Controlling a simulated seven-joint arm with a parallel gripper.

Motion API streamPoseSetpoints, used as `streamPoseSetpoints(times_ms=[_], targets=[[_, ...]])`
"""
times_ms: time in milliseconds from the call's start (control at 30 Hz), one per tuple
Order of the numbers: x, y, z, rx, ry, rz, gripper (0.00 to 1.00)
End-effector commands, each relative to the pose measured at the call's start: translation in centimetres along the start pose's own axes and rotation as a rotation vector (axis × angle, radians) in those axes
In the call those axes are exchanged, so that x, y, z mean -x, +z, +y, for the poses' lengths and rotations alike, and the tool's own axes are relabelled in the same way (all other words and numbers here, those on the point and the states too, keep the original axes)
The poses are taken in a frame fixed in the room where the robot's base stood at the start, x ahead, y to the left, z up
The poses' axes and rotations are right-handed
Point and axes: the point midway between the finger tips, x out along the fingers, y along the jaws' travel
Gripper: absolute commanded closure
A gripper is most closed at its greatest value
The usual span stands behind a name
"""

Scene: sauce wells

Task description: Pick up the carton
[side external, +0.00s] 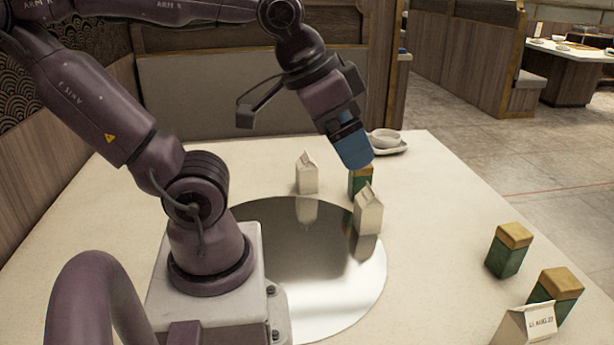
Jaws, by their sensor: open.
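Several candidates for the carton show, all white with gabled tops. One carton (367,212) stands upright at the right part of the round mirror-like disc (330,290). A second carton (306,174) stands upright near the disc's back edge. A third carton (524,326), with dark print, is at the front right, partly cut off by the frame. My gripper (357,158), with blue fingers, is above the table, over a green box with a wooden top (359,181) and just behind the first carton. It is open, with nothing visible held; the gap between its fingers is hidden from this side.
Two more green boxes with wooden tops, one (508,256) at the right and one (556,287) beside the printed carton, stand on the pale table (430,180). A bowl (385,136) on a plate sits at the back. The table between disc and right boxes is clear.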

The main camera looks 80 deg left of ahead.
Motion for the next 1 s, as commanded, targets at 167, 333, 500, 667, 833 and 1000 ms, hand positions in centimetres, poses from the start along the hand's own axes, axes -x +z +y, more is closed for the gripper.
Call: streamPoseSetpoints(times_ms=[167,333,500,667,833,1000], targets=[[0.0,0.0,0.0,0.0,0.0,0.0,0.43],[0.0,0.0,0.0,0.0,0.0,0.0,0.43],[-0.6,0.1,-0.3,0.013,-0.006,-0.031,0.43],[-3.8,0.8,-1.9,0.067,-0.026,-0.194,0.43],[-7.9,2.7,-7.0,0.047,-0.157,-0.455,0.43],[-10.8,5.6,-13.4,-0.054,-0.318,-0.74,0.43]])
